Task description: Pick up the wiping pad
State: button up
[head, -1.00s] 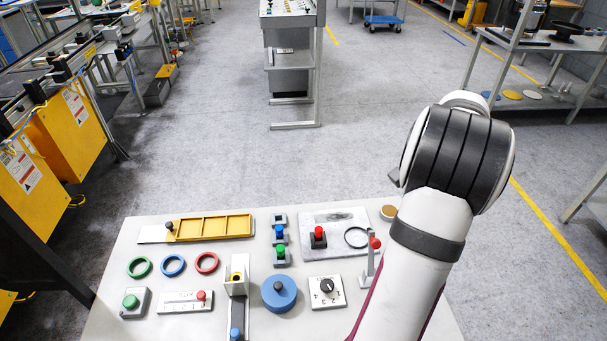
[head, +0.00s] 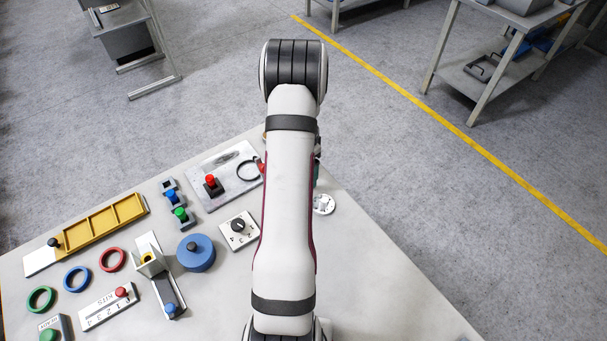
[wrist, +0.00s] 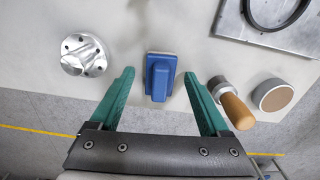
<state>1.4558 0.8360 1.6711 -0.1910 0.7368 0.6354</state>
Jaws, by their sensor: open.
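The wiping pad (wrist: 160,77), as I take it, is a blue block with a raised grip on top. It lies on the pale table near its edge in the wrist view. My gripper (wrist: 158,75) has two green fingers, spread wide with one on each side of the pad. I see a gap between each finger and the pad; whether the fingers are still above it is hard to tell. In the head view my arm hides the pad and the gripper.
In the wrist view, a metal flange (wrist: 84,55) stands left of the fingers. A wooden-handled tool (wrist: 232,105) lies close by the right finger, with a brown-topped disc (wrist: 273,95) beyond. A metal plate (wrist: 293,40) with a ring is upper right. The head view shows a blue round knobbed piece (head: 196,252).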

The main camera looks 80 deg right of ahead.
grip_shut()
jog(key=shift+r, duration=0.1)
dwell(0.3)
jog(key=r, duration=0.4)
jog(key=shift+s+a+r, duration=0.15)
jog(key=shift+s+r, duration=0.1)
jog(key=shift+s, duration=0.15)
jog(key=s+a+r, duration=0.4)
jog(key=s+r, duration=0.2)
jog(key=s, duration=0.4)
jog(key=shift+a+r, duration=0.2)
jog(key=shift+a, duration=0.05)
